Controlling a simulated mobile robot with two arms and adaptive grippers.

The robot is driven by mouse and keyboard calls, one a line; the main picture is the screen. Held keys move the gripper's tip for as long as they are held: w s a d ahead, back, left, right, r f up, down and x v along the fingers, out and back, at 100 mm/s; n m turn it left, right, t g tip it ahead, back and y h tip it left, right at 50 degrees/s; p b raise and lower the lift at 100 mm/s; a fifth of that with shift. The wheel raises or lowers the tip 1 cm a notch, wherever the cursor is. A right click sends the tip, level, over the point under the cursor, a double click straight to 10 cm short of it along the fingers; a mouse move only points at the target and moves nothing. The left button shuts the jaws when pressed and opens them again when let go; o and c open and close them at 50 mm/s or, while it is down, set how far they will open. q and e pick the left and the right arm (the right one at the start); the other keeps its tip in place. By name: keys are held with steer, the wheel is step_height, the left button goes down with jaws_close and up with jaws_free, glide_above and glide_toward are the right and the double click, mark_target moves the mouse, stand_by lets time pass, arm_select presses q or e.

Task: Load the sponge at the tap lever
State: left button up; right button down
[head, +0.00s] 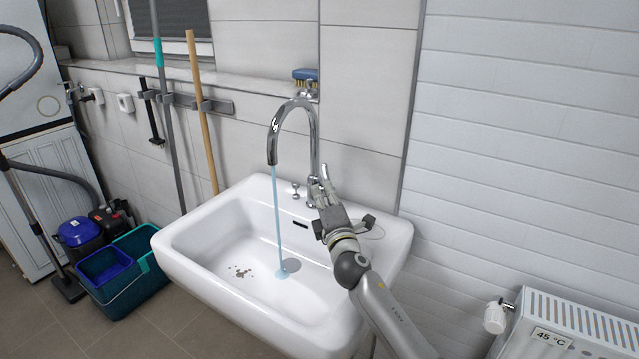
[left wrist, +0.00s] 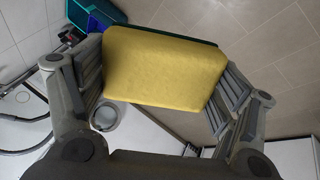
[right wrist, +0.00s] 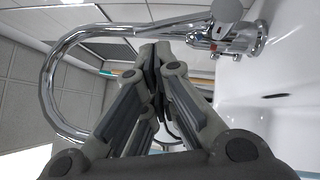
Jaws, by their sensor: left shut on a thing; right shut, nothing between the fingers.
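The sponge (left wrist: 163,67), yellow with a dark green backing, is in the left wrist view. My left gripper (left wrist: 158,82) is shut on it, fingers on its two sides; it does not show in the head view. The chrome tap (head: 273,130) arches over the white sink (head: 190,245). A blue stream of water (head: 277,215) runs from its spout to the basin. My right gripper (head: 323,186) is shut and empty beside the tap's base, where the lever is hard to make out. In the right wrist view its closed fingers (right wrist: 155,60) are near the tap body (right wrist: 225,38).
Brown specks (head: 240,271) lie in the basin, left of the drain (head: 291,265). A brush (head: 305,76) sits on the ledge behind the tap. A teal bucket (head: 135,280) stands on the floor at left. A white heater (head: 570,325) is at lower right.

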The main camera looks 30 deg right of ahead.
mark_target(323, 171)
steer(key=shift+x, duration=1.85)
arm_select(q)
steer(key=shift+r, duration=0.15)
steer(key=shift+r+p, duration=0.35)
steer(key=shift+p, duration=0.05)
step_height(323, 171, up, 6)
steer(key=p, duration=0.6)
steer(key=shift+r+p, duration=0.4)
steer(key=shift+p, duration=0.05)
arm_select(e)
steer(key=shift+w+d+r+m+g, duration=0.25)
steer(key=shift+d+r+m+g, duration=0.15)
steer(key=shift+d+r+m, duration=0.1)
steer(key=shift+w+d+r+m+g, duration=0.25)
steer(key=shift+d+r+m+g, duration=0.15)
steer(key=shift+d, duration=0.1)
steer(key=shift+f, duration=0.15)
